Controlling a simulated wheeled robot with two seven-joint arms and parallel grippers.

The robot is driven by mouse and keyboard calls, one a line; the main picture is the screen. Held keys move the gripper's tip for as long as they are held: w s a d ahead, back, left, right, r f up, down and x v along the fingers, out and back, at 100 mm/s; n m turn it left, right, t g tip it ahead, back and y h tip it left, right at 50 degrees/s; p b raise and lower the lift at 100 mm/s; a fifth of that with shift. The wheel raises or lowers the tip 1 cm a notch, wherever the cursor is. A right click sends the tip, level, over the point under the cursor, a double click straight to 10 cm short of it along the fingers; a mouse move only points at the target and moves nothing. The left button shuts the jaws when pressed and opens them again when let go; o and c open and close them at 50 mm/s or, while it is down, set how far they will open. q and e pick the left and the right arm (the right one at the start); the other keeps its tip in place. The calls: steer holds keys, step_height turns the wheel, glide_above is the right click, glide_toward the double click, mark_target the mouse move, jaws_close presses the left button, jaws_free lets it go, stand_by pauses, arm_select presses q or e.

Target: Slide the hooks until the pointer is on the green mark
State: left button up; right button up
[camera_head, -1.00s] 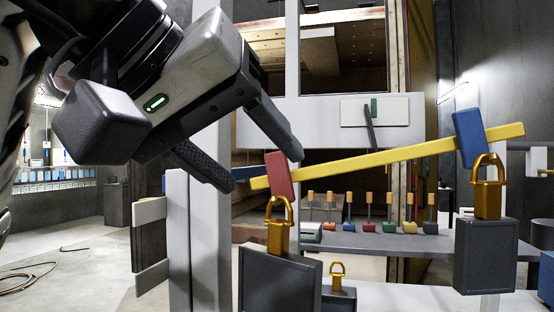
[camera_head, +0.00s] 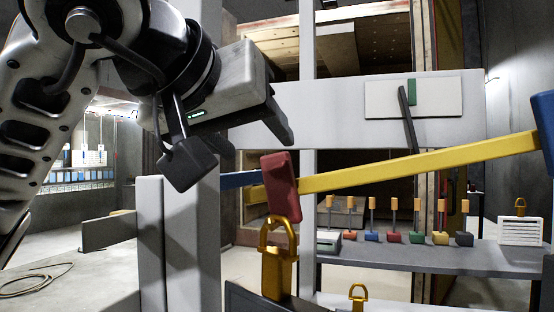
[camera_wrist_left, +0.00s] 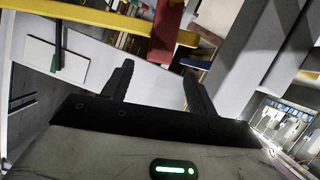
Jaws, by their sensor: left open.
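A tilted beam, yellow (camera_head: 420,167) with a blue left end (camera_head: 238,180), is lower at left. A red slider (camera_head: 281,185) sits near its left end, a gold shackle (camera_head: 277,262) below it. A blue slider (camera_head: 544,122) sits at the right, cut off by the frame. The dark pointer (camera_head: 407,115) leans left, its upper tip just left of the green mark (camera_head: 412,91) on a white plate (camera_head: 440,97). My left gripper (camera_head: 262,145) is open and empty, above and left of the red slider. In the left wrist view the red slider (camera_wrist_left: 166,32) lies beyond the open fingers (camera_wrist_left: 159,72).
A grey shelf (camera_head: 400,256) behind the beam holds several coloured blocks with wooden-topped pegs. A small gold shackle (camera_head: 358,296) stands low in front. A light grey post (camera_head: 151,245) stands left, under my left arm.

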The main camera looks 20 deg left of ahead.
mark_target(273, 159)
arm_select(q)
steer(key=x, duration=0.7)
steer(key=shift+w+f+p, duration=0.1)
steer(key=shift+w+p, duration=0.3)
arm_select(e)
steer(key=shift+w+d+r, duration=0.1)
steer(key=shift+r, duration=0.15)
